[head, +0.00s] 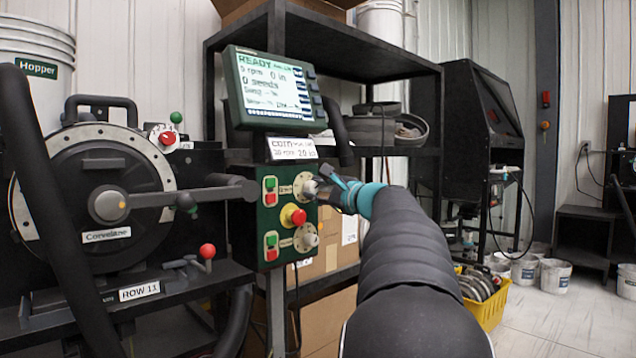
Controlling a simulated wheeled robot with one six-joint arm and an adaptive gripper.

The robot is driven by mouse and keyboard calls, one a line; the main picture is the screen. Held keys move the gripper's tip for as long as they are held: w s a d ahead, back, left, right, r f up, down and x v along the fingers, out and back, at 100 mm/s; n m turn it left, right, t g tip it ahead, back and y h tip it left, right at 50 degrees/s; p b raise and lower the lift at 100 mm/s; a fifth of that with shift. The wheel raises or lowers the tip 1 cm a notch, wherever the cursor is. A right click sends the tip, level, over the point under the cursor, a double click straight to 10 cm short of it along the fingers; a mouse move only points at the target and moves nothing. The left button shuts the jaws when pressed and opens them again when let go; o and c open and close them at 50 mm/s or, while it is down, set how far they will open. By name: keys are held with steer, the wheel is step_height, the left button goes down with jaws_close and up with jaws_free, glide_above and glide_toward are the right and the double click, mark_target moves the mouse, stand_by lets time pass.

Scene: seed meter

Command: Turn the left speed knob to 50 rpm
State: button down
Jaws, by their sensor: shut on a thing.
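A dark green control box (260,222) on a post carries two metal knobs on round pale dials, one above the other. My gripper (312,187) is at the upper knob (303,187), with its fingers closed on it. The fingers and wrist hide part of that knob and its dial, so its pointer cannot be read. The lower knob (306,238) is free. Labels beside the knobs are too small to read. The monitor (274,90) above shows READY, what looks like 5 rpm, and 0 seeds.
A red emergency button (298,217) on a yellow base sits between the knobs, close below my gripper. Green and red push buttons (270,190) are to the left. The seed meter's crank handle (225,191) reaches close to the box. A black shelf (330,45) stands behind.

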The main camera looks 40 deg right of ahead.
steer(key=shift+m+p, duration=0.7)
steer(key=shift+m, duration=0.5)
steer(key=c, duration=0.8)
jaws_free()
steer(key=shift+s, duration=0.1)
steer(key=s, duration=1.1)
steer(key=shift+s+f, duration=0.3)
steer(key=shift+s, duration=0.1)
